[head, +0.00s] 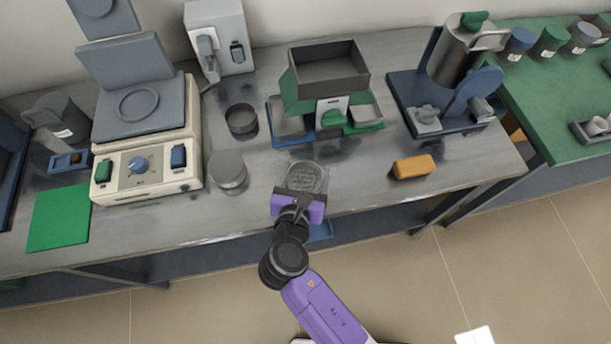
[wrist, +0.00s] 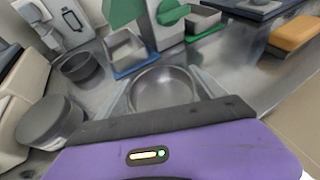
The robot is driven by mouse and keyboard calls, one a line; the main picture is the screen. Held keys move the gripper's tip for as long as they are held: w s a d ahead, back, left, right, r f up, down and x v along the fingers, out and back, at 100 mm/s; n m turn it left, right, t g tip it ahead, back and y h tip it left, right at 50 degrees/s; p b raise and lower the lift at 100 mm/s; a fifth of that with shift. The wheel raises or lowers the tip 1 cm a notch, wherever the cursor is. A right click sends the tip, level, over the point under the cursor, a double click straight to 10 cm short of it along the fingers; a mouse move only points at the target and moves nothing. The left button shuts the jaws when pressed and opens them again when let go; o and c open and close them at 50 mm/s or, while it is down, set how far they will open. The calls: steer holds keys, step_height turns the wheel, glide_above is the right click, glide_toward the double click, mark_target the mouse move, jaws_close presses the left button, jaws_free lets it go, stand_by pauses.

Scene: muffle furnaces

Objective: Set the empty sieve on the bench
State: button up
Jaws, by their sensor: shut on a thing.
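My gripper (head: 304,186) is shut on a round grey metal sieve (head: 307,176), near the front edge of the grey bench (head: 365,190). In the wrist view the sieve (wrist: 163,88) sits upright between the two pale fingers of my gripper (wrist: 165,94), and its inside looks bare. I cannot tell whether its underside touches the bench or hangs a little above it. The purple gripper body hides its near side.
A grey round tin (head: 228,172) and a dark open pan (head: 241,119) stand to the left. A green hopper device (head: 327,92) with side trays stands behind. An orange block (head: 413,167) lies to the right. Bare bench lies between sieve and block.

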steer(key=shift+f, duration=0.75)
steer(key=shift+f, duration=0.15)
steer(key=o, duration=1.4)
steer(key=shift+o, duration=0.2)
steer(key=shift+s+r, duration=0.2)
steer(key=v, duration=1.1)
steer(key=shift+s, duration=0.3)
steer(key=shift+a+r, duration=0.1)
steer(key=shift+r, duration=0.05)
